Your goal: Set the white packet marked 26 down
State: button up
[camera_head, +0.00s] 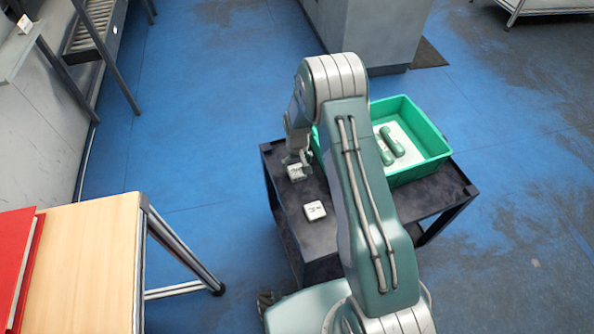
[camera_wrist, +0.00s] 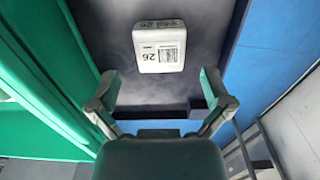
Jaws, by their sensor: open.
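The white packet marked 26 (camera_wrist: 159,47) lies label up on a dark surface in the wrist view, just beyond my fingertips. My gripper (camera_wrist: 159,82) is open, with its two fingers spread apart and nothing between them. In the head view, my gripper (camera_head: 298,158) is low over the left part of the dark cart top (camera_head: 340,222). A white packet (camera_head: 296,173) lies right by its fingertips, and it appears to be the same one. Its number is too small to read there.
A second white packet (camera_head: 315,211) lies nearer on the cart. A green bin (camera_head: 437,156) holding green items (camera_head: 391,142) stands at the right; its wall (camera_wrist: 62,75) is close at left in the wrist view. A wooden table (camera_head: 90,265) stands at lower left.

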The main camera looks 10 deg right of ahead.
notch_tip(320, 180, up, 7)
notch_tip(320, 180, up, 13)
jog(key=t, duration=0.1)
send_over(297, 172)
jog(key=s, duration=0.3)
jog(key=s+r+t, duration=0.2)
jog(key=s+r, duration=0.5)
jog(key=r, duration=0.5)
jog(key=s+r+t, duration=0.1)
jog(key=s+r, duration=0.2)
jog(key=s, duration=0.4)
jog(key=s+r+m, duration=0.1)
jog(key=s+r, duration=0.2)
jog(key=s, duration=0.3)
jog(key=s+r+t, duration=0.1)
jog(key=s+r, duration=0.2)
jog(key=s, duration=0.4)
jog(key=shift+s+d+t, duration=0.25)
jog(key=shift+s+t, duration=0.05)
jog(key=shift+s, duration=0.05)
